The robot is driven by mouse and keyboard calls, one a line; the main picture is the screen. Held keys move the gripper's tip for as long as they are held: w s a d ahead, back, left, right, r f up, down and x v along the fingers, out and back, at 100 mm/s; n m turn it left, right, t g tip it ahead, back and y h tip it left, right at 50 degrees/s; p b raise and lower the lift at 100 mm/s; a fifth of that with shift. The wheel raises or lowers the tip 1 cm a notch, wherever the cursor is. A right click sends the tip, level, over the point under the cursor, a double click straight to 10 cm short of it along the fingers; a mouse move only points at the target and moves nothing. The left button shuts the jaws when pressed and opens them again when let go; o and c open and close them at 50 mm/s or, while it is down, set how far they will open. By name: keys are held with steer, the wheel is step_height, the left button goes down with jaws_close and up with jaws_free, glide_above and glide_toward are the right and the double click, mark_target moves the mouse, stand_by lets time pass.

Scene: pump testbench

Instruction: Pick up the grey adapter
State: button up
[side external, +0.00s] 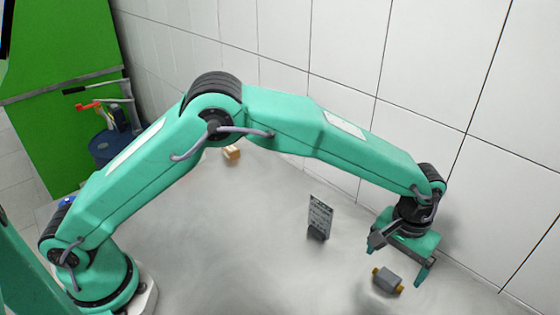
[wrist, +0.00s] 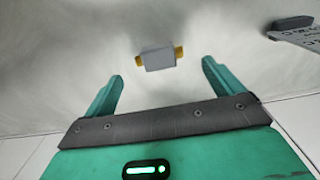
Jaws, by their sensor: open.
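The grey adapter (side external: 387,281) is a small grey block with a yellow-brown end on each side. It lies on the grey table below and slightly left of my gripper (side external: 396,266) in the side view. My gripper is open and empty, with its fingers apart. In the wrist view the adapter (wrist: 158,59) lies ahead of the two green fingertips (wrist: 161,68), roughly centred between them and beyond their tips. I see no contact between fingers and adapter.
A grey plate with printed marks (side external: 320,214) stands upright on a dark base; part of it shows in the wrist view (wrist: 299,32). A small orange-brown box (side external: 232,153) lies farther back. A white tiled wall (side external: 505,190) rises close behind my gripper. The table around the adapter is clear.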

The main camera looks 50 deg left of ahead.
mark_target(389, 276)
steer(key=shift+f, duration=2.2)
steer(key=c, duration=1.1)
steer(key=shift+r, duration=0.15)
steer(key=shift+d+r, duration=0.1)
steer(key=shift+r, duration=0.5)
steer(key=r, duration=0.3)
steer(key=shift+s+d+r, duration=0.1)
steer(key=shift+s+d, duration=0.05)
steer(key=shift+s, duration=0.25)
steer(key=s+d+r, duration=0.4)
steer(key=s+r, duration=0.2)
steer(key=s, duration=0.4)
steer(key=shift+r, duration=0.2)
steer(key=shift+s, duration=0.1)
